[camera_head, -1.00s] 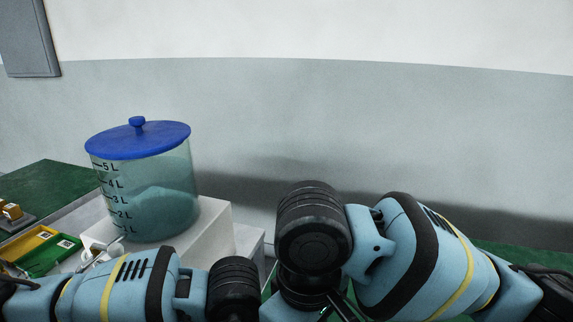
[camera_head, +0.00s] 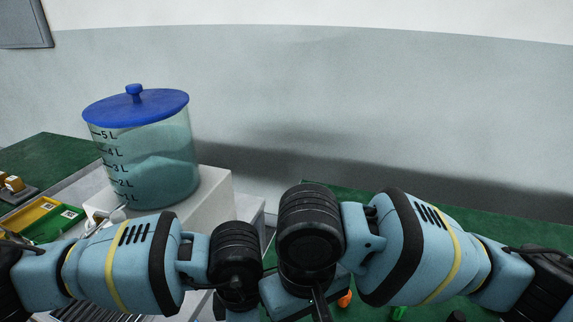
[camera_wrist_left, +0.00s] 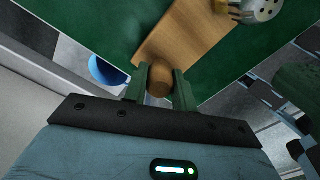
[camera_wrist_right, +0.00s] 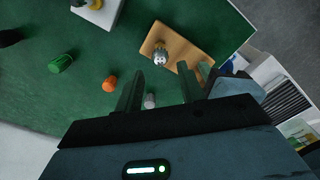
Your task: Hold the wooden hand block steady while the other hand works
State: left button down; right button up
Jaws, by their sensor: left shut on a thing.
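The wooden hand block (camera_wrist_left: 172,38) shows in the left wrist view as a flat brown board with a rounded end piece (camera_wrist_left: 160,87). My left gripper (camera_wrist_left: 164,86) is shut on that end piece. A metal piece with holes (camera_wrist_left: 262,8) is at the board's far end. In the right wrist view the block (camera_wrist_right: 183,50) lies over the green surface, with a small grey metal piece (camera_wrist_right: 160,56) on it. My right gripper (camera_wrist_right: 160,88) is open near the block, its fingers apart. A small grey piece (camera_wrist_right: 150,101) shows between them; I see no grip on it. In the head view my wrists hide the block.
A clear tank with a blue lid (camera_head: 150,150) stands on a white box (camera_head: 215,190) at the left. An orange piece (camera_wrist_right: 110,84) and a green piece (camera_wrist_right: 61,64) lie on the green table (camera_wrist_right: 40,105). A blue round container (camera_wrist_left: 106,71) is beside the left gripper.

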jog(key=shift+f, duration=3.55)
jog(key=c, duration=0.7)
jog(key=shift+n, duration=2.3)
jog(key=shift+c, duration=0.2)
jog(key=o, duration=0.9)
